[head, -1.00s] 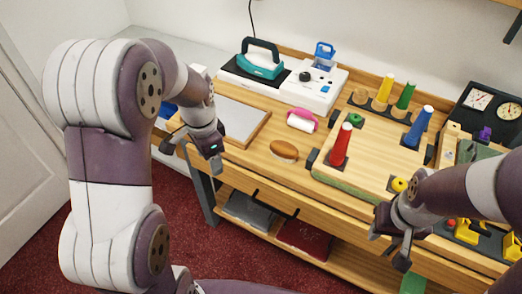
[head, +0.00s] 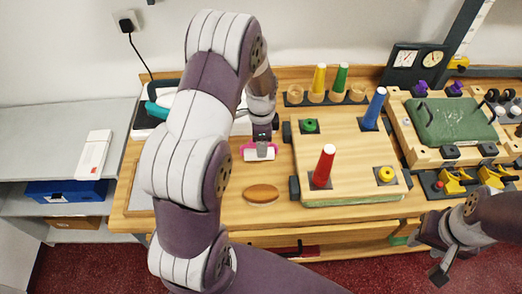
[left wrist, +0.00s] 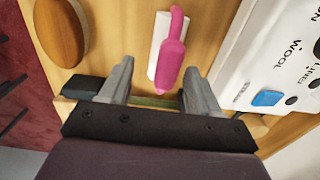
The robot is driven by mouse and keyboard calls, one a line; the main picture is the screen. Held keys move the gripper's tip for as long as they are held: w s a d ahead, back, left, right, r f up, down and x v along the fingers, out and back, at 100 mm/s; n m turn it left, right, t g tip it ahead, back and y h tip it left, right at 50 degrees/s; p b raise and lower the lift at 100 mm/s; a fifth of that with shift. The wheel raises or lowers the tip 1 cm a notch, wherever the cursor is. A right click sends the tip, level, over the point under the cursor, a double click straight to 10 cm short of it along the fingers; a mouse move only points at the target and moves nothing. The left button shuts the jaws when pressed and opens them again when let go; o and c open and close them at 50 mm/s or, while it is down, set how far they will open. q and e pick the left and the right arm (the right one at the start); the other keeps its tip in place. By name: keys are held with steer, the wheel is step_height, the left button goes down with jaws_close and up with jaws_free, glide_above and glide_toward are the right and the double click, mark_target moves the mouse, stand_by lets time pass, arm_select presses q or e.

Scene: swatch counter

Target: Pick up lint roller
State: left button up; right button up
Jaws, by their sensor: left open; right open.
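The lint roller, with a pink handle and white roll, lies on the wooden counter (head: 225,212) in the head view; its pink handle shows in the left wrist view (left wrist: 172,50). My left gripper (head: 262,137) is just behind the roller in the head view, pointing down. In the left wrist view its open, empty fingers (left wrist: 157,78) stand apart, with the roller's pink end near the gap between the tips. Contact with the counter cannot be told. My right gripper (head: 440,258) hangs off the counter's front edge at the right, open and empty.
A brown oval brush (head: 262,194) lies in front of the roller. A peg board with a red cone (head: 323,167) and blue cone (head: 374,109) is close on the right. A white device and teal iron (head: 155,109) sit at the left, partly hidden by my left arm.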

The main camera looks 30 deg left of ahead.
arm_select(q)
steer(key=f, duration=0.2)
steer(key=a+f, duration=0.1)
steer(key=shift+w, duration=0.3)
steer(key=shift+a+f, duration=0.2)
steer(key=shift+f, duration=0.1)
steer(key=shift+s+d+r, duration=0.1)
steer(key=shift+d+r, duration=0.05)
steer(key=shift+c, duration=0.5)
steer(key=shift+s+d+r, duration=0.1)
steer(key=shift+d, duration=0.1)
steer(key=c, duration=1)
steer(key=shift+a, duration=0.1)
jaws_close()
arm_select(e)
steer(key=shift+w+a+r, duration=0.15)
steer(key=shift+a+r, duration=0.15)
steer(key=shift+a, duration=0.15)
